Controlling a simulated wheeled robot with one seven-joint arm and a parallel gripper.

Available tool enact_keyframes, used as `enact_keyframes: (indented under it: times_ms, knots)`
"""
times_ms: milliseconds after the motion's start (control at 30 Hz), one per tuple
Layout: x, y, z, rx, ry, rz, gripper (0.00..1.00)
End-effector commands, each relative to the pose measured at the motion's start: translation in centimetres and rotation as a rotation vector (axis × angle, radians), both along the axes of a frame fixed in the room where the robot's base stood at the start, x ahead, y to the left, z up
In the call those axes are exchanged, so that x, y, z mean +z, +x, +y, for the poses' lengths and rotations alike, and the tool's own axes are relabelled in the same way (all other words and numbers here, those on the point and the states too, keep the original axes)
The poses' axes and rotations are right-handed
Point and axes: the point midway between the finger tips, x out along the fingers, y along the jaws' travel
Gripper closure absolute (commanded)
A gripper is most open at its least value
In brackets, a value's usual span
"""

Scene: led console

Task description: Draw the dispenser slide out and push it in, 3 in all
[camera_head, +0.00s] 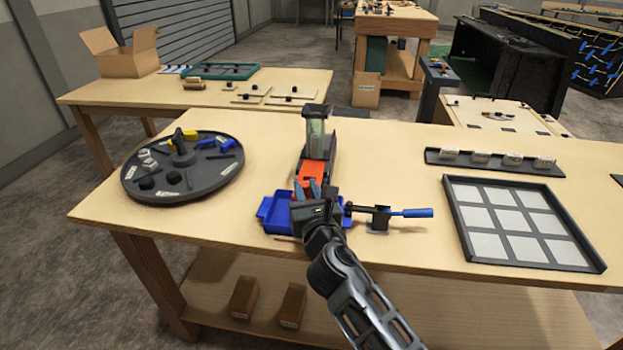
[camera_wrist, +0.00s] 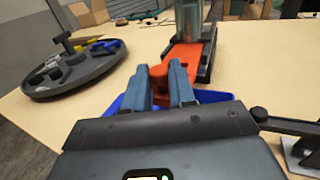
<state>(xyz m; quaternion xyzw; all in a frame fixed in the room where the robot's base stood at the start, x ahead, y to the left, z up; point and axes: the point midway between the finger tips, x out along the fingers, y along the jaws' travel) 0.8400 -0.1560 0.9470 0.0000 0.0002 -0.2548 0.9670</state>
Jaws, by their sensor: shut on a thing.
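The dispenser (camera_head: 316,135) stands on the table with a clear upright tube over a dark base. Its orange slide (camera_head: 313,171) sticks out of the base toward me, and it also shows in the wrist view (camera_wrist: 187,53). My gripper (camera_head: 308,189) is at the near end of the slide. In the wrist view its two blue-grey fingers (camera_wrist: 160,84) are shut on the slide's red-orange knob (camera_wrist: 158,76). A blue tray (camera_head: 275,210) lies below the gripper and is partly hidden by it. The slide's near end is partly hidden by my fingers.
A round dark turntable (camera_head: 200,188) with small parts stands at the left. Right of my gripper is a blue-handled tool on a small stand (camera_head: 379,217). Farther right are a grid tray (camera_head: 470,232) and a dark rack with white pieces (camera_head: 545,169). The tabletop between turntable and dispenser is clear.

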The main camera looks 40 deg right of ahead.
Motion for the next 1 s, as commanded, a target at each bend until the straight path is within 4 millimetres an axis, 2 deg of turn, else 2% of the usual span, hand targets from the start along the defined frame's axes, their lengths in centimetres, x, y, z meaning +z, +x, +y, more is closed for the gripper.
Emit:
enact_keyframes:
  times_ms: [333, 367, 600, 867, 1000]
  knots:
    - [-0.1, -0.3, 0.6, 0.004, 0.0, 0.001, 1.0]
    - [-0.1, -0.3, 0.6, 0.005, 0.0, 0.001, 0.74]
    - [0.0, -0.3, 0.5, 0.003, 0.0, 0.001, 0.51]
    - [0.0, -0.4, 0.4, 0.001, 0.0, 0.0, 0.5]
    - [-0.1, -1.4, 1.0, 0.001, 0.0, 0.001, 0.5]
